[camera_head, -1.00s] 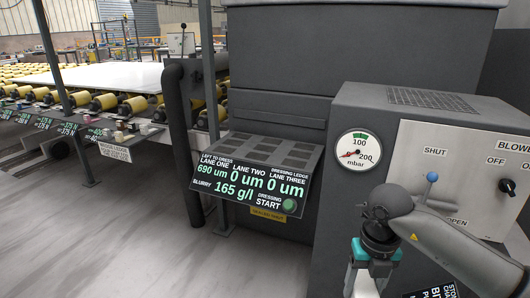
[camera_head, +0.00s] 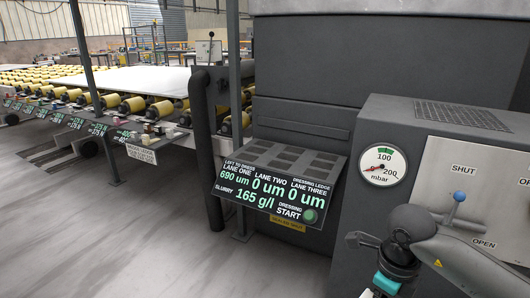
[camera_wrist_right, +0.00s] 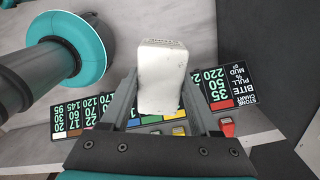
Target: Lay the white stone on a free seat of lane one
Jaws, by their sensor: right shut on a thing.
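In the right wrist view my right gripper (camera_wrist_right: 160,108) is shut on the white stone (camera_wrist_right: 161,75), a pale block standing out between the two fingers. In the head view only part of my right arm shows at the lower right; its fingers and the stone are out of that picture. The dressing ledge (camera_head: 292,147) has dark recessed seats in its top, above a sign reading lane one, lane two, lane three. Lane one is at the left and reads 690 um. I see no stone on these seats, though they are small here. My left gripper is not in view.
Right of the ledge stands a grey cabinet with a pressure gauge (camera_head: 382,165) and a blue-knobbed lever (camera_head: 459,197). A dark upright pipe (camera_head: 203,150) stands left of the ledge. In the wrist view, coloured blocks, including a red one (camera_wrist_right: 228,129), lie by a number chart (camera_wrist_right: 227,89).

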